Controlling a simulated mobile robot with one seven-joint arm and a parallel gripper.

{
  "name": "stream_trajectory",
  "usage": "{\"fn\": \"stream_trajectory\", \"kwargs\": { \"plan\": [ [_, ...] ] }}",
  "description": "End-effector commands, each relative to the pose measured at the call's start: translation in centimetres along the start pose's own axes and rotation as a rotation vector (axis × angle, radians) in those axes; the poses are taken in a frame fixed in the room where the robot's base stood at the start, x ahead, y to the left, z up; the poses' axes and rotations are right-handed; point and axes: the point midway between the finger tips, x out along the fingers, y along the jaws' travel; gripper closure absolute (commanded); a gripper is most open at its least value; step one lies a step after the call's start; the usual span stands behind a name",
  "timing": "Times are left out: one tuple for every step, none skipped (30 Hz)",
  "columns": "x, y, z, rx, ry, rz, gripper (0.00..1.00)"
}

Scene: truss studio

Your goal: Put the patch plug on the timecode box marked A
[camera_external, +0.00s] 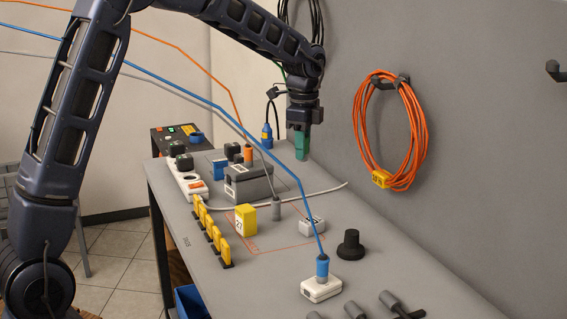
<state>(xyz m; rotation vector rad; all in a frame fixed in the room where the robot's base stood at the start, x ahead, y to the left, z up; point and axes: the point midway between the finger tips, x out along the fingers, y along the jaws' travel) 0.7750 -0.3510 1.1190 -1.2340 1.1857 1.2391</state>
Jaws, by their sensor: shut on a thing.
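My gripper (303,122) points down over the far end of the bench, close to the grey wall. It is shut on a green plug-like piece (302,146), whose lower end is near the bench top; contact cannot be told. A small white box (312,226) with a dark mark on top sits mid-bench. Another white box (321,289) sits nearer, with a blue plug (322,266) and blue cable standing on it. A grey plug (276,209) stands near the orange outline. No letter A is legible, so I cannot tell which box is the timecode box.
A grey case (248,184), power strip (187,178), yellow block (245,219) and row of yellow tags (212,233) crowd the left side. Overhead cables cross the bench. A black knob (350,245) stands right. A blue-yellow connector (267,135) hangs beside my gripper.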

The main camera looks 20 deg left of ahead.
Motion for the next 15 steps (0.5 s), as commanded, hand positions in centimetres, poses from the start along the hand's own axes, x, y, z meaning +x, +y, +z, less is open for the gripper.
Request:
{"fn": "stream_trajectory", "kwargs": {
  "plan": [
    [-0.3, -1.4, -0.2, 0.006, 0.001, 0.000, 0.99],
    [-0.5, -2.0, -0.4, 0.012, 0.001, -0.001, 0.99],
    [-0.8, -2.8, -0.6, 0.019, 0.001, 0.000, 0.99],
    [-0.9, -3.4, -0.7, 0.023, 0.002, 0.001, 0.99],
    [-1.1, -3.8, -0.8, 0.026, 0.003, 0.000, 0.99],
    [-1.3, -4.3, -0.9, 0.030, 0.004, 0.000, 0.99],
    [-1.4, -4.6, -1.0, 0.032, 0.004, 0.001, 0.99],
    [-1.4, -4.8, -1.1, 0.034, 0.004, 0.002, 0.99],
    [-1.3, -5.1, -1.1, 0.036, 0.005, 0.003, 0.99],
    [-1.1, -5.2, -1.1, 0.037, 0.005, 0.003, 0.99],
    [-0.8, -5.2, -1.2, 0.038, 0.005, 0.003, 0.99],
    [-0.3, -5.3, -1.2, 0.039, 0.005, 0.003, 0.99],
    [0.3, -5.2, -1.2, 0.039, 0.004, 0.004, 0.99],
    [0.9, -5.2, -1.2, 0.039, 0.004, 0.005, 0.99],
    [1.8, -5.2, -1.2, 0.040, 0.003, 0.005, 0.99]
  ]
}}
